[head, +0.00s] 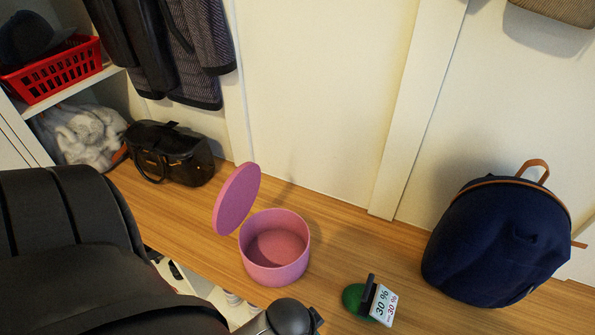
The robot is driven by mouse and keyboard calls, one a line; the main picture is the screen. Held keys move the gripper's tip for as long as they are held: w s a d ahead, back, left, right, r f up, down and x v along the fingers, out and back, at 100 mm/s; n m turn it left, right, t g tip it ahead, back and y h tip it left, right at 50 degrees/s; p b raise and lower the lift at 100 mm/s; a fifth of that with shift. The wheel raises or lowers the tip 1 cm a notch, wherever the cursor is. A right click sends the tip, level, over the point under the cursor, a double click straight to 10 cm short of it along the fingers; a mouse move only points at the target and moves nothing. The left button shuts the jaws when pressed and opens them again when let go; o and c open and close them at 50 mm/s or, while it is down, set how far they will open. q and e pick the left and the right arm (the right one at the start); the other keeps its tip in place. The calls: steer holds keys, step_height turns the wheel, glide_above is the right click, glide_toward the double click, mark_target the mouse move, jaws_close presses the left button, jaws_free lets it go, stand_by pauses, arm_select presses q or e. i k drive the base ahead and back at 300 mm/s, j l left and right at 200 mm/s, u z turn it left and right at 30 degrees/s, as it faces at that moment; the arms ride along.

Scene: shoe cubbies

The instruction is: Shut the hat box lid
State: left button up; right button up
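The pink round hat box (273,262) stands on the wooden bench, open and empty inside. Its lid (237,198) is raised, tilted steeply up at the box's left side. The lid's lower edge is close to the box rim; I cannot see a hinge. Black parts of my own body fill the lower left, and a grey and black part of mine shows at the bottom edge in front of the box. No gripper fingers can be made out in the head view.
A navy backpack (498,243) is further right. A black handbag (170,154) sits left behind the lid. A red basket (55,70) is on a shelf. Bench (335,225) is clear behind the box.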

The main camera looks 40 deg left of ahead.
mark_target(237, 195)
steer(key=k+j, duration=0.1)
steer(key=j, duration=0.65)
steer(key=k+j, duration=0.1)
steer(key=j, duration=0.7)
steer(key=k+j, duration=0.1)
steer(key=j, duration=0.65)
steer(key=i+l, duration=0.15)
steer(key=l, duration=0.1)
